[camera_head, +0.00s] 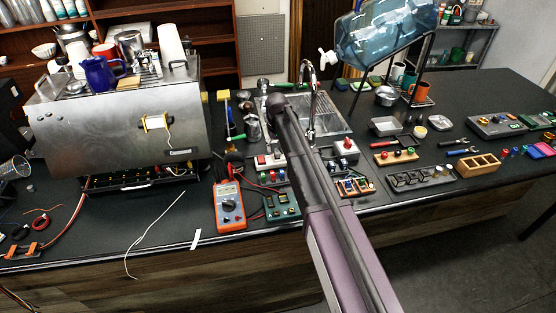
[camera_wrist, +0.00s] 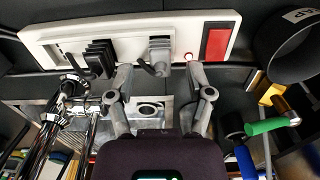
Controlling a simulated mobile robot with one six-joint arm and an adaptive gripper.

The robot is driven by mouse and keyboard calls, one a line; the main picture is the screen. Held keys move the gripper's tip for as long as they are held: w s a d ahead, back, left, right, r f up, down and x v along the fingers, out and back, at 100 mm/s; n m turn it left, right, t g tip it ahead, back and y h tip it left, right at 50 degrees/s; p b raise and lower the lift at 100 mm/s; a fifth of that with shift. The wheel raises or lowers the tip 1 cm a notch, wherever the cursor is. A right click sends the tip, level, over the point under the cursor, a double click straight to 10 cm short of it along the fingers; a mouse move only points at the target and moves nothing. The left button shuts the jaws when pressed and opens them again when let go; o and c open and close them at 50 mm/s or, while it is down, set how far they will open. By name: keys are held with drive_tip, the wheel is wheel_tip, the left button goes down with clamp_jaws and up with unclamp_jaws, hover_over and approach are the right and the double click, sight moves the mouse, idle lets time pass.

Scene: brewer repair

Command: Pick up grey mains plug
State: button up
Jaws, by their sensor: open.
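The grey mains plug (camera_wrist: 160,54) sits in a white power strip (camera_wrist: 130,32) in the wrist view, right of a black plug (camera_wrist: 99,58). A short grey part hangs from its lower edge. My gripper (camera_wrist: 158,68) is open, with one fingertip to the left of the grey plug and one to the right. I see gaps on both sides. Whether the tips are level with the plug in depth I cannot tell. In the head view my arm hides the gripper area, and I cannot make out the plug there.
The strip has a red switch (camera_wrist: 215,44) and a small red light at its right. A dark round vessel (camera_wrist: 296,45) and a green handle (camera_wrist: 268,126) lie to the right. In the head view, a tap (camera_head: 309,95), sink and multimeter (camera_head: 229,206) crowd my arm; a steel brewer (camera_head: 110,122) stands left.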

drive_tip(key=shift+f+b, duration=0.65)
drive_tip(key=shift+f, duration=0.35)
clamp_jaws()
